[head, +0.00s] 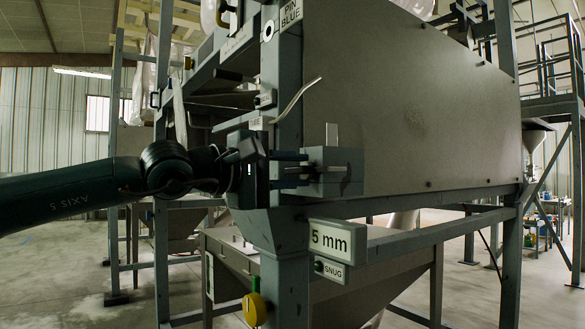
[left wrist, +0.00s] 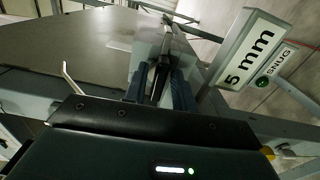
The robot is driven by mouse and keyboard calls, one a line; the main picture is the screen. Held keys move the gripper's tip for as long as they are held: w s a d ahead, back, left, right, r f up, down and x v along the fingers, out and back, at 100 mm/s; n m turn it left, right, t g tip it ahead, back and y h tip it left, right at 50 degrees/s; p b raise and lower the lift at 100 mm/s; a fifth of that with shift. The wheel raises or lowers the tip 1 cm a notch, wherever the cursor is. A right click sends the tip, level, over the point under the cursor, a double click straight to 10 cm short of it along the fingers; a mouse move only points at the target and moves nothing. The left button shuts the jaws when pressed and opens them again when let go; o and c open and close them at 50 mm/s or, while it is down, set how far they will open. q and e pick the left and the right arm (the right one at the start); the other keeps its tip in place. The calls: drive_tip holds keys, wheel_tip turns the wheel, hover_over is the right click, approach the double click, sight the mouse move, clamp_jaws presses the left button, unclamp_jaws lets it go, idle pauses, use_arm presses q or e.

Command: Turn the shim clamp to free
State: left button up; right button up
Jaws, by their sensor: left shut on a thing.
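The shim clamp (head: 336,172) is a grey block on the frame post, at the lower left corner of the big grey panel. A dark bar runs from it toward my left gripper (head: 292,170). My left gripper comes in from the left, shut on that bar. In the left wrist view the two blue-grey fingers (left wrist: 160,88) sit either side of the dark bar, with the pale block beyond. A "5 mm" plate (head: 337,238) and a smaller "SNUG" sign (head: 333,271) are below the clamp. The wrist view shows a green light by SNUG (left wrist: 263,82). My right gripper is not in view.
The grey panel (head: 420,110) fills the right. Open floor lies at lower right.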

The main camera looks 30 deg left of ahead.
use_arm(q)
drive_tip(key=shift+m, duration=0.3)
idle(0.4)
drive_tip(key=o, duration=0.7)
drive_tip(key=shift+c, duration=0.2)
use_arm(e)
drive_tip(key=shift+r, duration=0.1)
